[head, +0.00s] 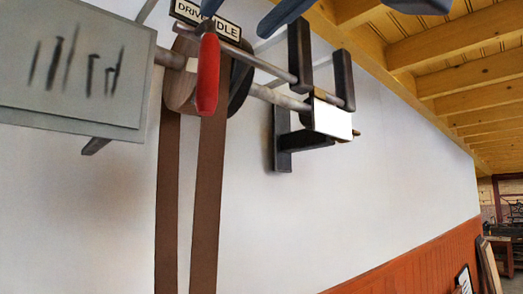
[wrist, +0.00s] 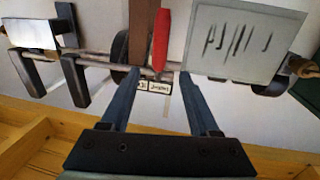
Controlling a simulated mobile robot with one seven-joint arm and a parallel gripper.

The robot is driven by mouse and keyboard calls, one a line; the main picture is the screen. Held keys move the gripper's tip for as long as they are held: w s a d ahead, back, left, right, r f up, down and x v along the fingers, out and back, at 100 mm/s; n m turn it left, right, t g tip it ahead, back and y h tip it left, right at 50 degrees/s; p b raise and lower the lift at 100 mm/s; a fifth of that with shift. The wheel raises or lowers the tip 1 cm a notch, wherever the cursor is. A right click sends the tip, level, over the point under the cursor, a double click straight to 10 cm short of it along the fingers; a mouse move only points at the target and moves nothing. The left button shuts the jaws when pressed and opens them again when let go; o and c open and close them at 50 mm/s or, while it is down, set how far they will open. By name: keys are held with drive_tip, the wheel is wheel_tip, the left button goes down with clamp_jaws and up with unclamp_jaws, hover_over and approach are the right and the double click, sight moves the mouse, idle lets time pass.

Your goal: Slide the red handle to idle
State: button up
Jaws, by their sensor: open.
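The red handle (head: 208,75) hangs from a metal rod in the head view, below the DRIVE/IDLE sign (head: 227,26) and near the border between its two words. In the wrist view, which is upside down, the red handle (wrist: 160,40) shows near the top centre. The sign (wrist: 155,87) is small there, between my fingers. My gripper (wrist: 158,74) is open, with one blue-grey finger on each side of the handle's line. Its fingers (head: 235,24) also show at the top of the head view. I cannot tell whether either finger touches the handle.
Brown belts (head: 208,190) hang from a pulley behind the handle. A grey board with dark marks (head: 75,70) is at left. Black brackets (head: 300,60) and a white plate (head: 332,118) hold the rod's right side. Yellow ceiling beams (head: 460,65) run above.

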sight(201, 64)
drive_tip(key=p+x, duration=0.6)
drive_tip(key=x, duration=0.5)
drive_tip(key=shift+w+a+r, duration=0.1)
drive_tip(key=shift+w+a, duration=0.1)
drive_tip(key=shift+w, duration=0.15)
drive_tip(key=shift+w+a, duration=0.2)
drive_tip(key=shift+w, duration=0.1)
drive_tip(key=shift+c, duration=0.2)
clamp_jaws()
idle(0.4)
